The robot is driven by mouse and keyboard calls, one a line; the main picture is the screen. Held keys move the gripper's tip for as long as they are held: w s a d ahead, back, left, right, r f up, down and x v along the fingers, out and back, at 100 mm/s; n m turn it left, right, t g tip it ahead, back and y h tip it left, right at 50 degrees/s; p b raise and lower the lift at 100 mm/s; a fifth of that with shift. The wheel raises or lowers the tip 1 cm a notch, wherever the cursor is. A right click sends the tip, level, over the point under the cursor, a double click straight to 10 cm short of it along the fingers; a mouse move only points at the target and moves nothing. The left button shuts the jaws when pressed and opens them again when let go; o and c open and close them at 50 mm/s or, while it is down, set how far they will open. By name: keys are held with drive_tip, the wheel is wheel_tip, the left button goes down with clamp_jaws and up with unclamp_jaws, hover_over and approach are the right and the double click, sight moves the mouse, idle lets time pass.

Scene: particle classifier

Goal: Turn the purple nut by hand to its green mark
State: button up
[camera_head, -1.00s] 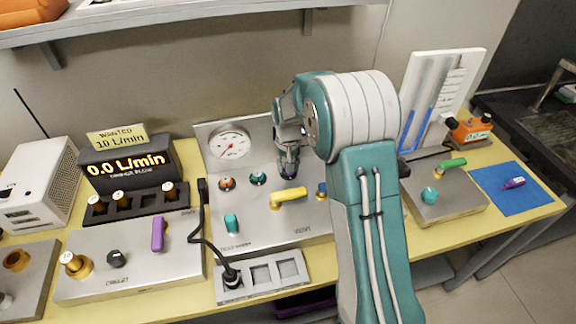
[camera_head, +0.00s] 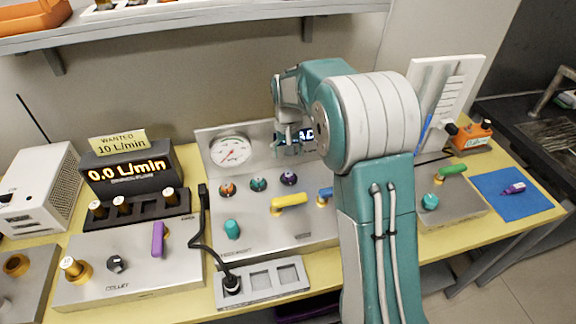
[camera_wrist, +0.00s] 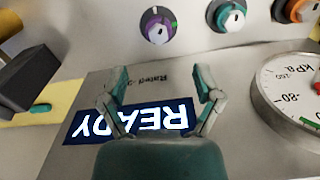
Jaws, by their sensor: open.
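The purple nut (camera_head: 289,178) is on the steel panel, right of the teal and orange nuts. In the wrist view the purple nut (camera_wrist: 157,26) is at the top, with a white pointer line on its face and a green mark at its edge. My gripper (camera_head: 291,147) is above the nut, apart from it, in front of the panel's upper part. In the wrist view my gripper (camera_wrist: 160,78) has its two fingers spread, with nothing between them. The wrist view is upside down.
A round gauge (camera_head: 230,150) is left of my gripper. A lit READY display (camera_wrist: 130,121) lies behind the fingers. The teal nut (camera_head: 258,184) and orange nut (camera_head: 227,188) sit beside the purple one. A yellow lever (camera_head: 290,200) is just below.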

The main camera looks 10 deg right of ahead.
sight(288, 172)
wheel_tip(288, 172, up, 4)
drive_tip(key=shift+r, duration=0.2)
wheel_tip(288, 172, down, 12)
drive_tip(key=n, duration=1.3)
idle(0.4)
drive_tip(key=shift+d, duration=0.1)
drive_tip(key=shift+c, duration=0.3)
clamp_jaws()
